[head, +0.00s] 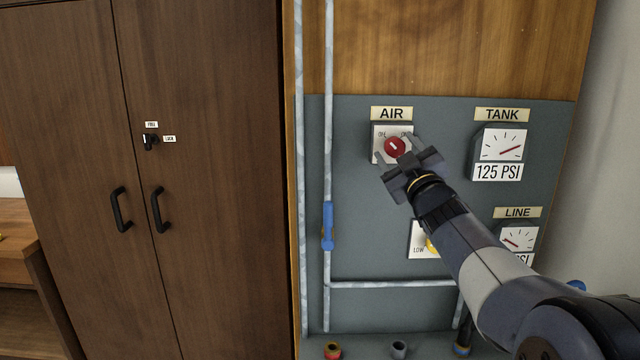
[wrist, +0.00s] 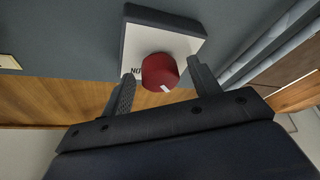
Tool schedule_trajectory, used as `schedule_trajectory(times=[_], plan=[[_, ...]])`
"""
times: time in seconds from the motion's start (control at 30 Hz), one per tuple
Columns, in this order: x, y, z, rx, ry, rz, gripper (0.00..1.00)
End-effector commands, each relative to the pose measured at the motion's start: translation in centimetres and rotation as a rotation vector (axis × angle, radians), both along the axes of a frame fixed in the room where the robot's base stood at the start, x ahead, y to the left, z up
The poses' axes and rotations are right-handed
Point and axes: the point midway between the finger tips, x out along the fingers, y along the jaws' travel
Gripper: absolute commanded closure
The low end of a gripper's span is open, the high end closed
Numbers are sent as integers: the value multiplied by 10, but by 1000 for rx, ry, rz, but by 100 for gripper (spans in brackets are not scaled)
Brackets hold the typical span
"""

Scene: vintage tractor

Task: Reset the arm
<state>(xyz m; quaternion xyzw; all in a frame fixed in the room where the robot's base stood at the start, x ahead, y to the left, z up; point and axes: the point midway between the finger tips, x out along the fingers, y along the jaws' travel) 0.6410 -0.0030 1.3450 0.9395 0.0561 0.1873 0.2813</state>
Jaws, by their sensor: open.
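My gripper (head: 398,150) is open in front of the AIR switch on the grey panel. Its two fingers stand on either side of the red knob (head: 394,146), with a gap on each side in the wrist view. The wrist view shows my gripper (wrist: 160,84) from behind and the red knob (wrist: 160,72) with a white mark between the fingertips. The knob sits on a white switch plate (wrist: 152,42). My arm reaches in from the lower right and covers part of the lower knob and the LINE gauge.
The TANK gauge (head: 500,145) is at the right, reading 125 PSI, with the LINE gauge (head: 517,238) below. A yellow knob (head: 431,244) is partly behind my arm. Grey pipes with a blue valve handle (head: 327,226) run left of the switch. A brown cabinet (head: 205,230) stands at the left.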

Motion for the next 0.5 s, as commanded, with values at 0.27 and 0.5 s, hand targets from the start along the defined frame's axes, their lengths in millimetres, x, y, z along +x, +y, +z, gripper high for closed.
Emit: schedule_trajectory(times=[0.27,0.5], plan=[[0,2,-1,192,1,1,42],[0,3,-1,333,2,1,42]])
